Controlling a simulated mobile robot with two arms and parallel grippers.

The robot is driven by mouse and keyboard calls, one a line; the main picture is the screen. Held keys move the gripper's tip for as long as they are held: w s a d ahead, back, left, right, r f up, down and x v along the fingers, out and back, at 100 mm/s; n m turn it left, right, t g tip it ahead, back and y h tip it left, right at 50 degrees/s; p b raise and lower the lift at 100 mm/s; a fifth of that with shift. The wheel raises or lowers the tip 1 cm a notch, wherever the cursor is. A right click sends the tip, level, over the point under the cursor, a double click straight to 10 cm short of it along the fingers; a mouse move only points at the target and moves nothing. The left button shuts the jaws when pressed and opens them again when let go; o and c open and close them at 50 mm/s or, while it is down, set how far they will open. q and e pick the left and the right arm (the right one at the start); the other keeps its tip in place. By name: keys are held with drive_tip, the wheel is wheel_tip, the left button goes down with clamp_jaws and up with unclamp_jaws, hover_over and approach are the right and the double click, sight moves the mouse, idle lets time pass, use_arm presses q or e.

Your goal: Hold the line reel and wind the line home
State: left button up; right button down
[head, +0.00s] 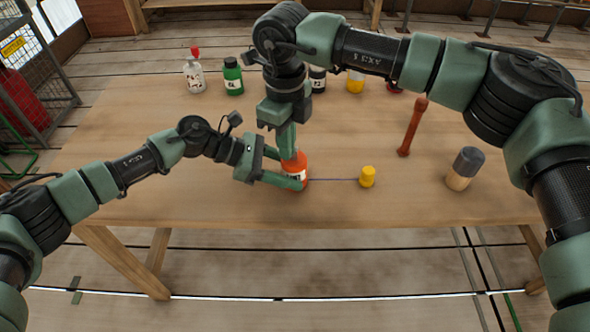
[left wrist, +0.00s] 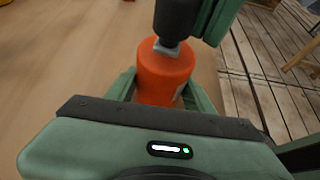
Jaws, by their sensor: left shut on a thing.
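The line reel (head: 295,172) is an orange-red cylinder with a white label, standing upright near the table's middle. My left gripper (head: 290,178) is shut around its sides, low down. The reel also shows between the left fingers in the left wrist view (left wrist: 165,75). A thin line runs from the reel rightward to a small yellow cylinder (head: 367,177) on the table. My right gripper (head: 288,150) points down at the reel's top from above. A small grey piece (left wrist: 166,48) sits at the reel's top, below a dark part; whether the right fingers grip it is unclear.
Bottles stand at the back, including a white one with a red top (head: 194,76) and a green one (head: 232,77). A red-brown baluster-shaped piece (head: 412,127) and a grey-topped wooden cylinder (head: 464,169) are to the right. The table's (head: 210,208) front left is clear.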

use_arm(q)
drive_tip(key=shift+f, duration=0.1)
use_arm(e)
drive_tip(key=shift+w+a, duration=0.3)
drive_tip(key=shift+w, duration=0.35)
idle(0.7)
drive_tip(key=shift+w+a, duration=0.15)
drive_tip(key=shift+w, duration=0.9)
idle(0.7)
drive_tip(key=shift+s+a, duration=0.15)
drive_tip(key=shift+r, duration=3.55)
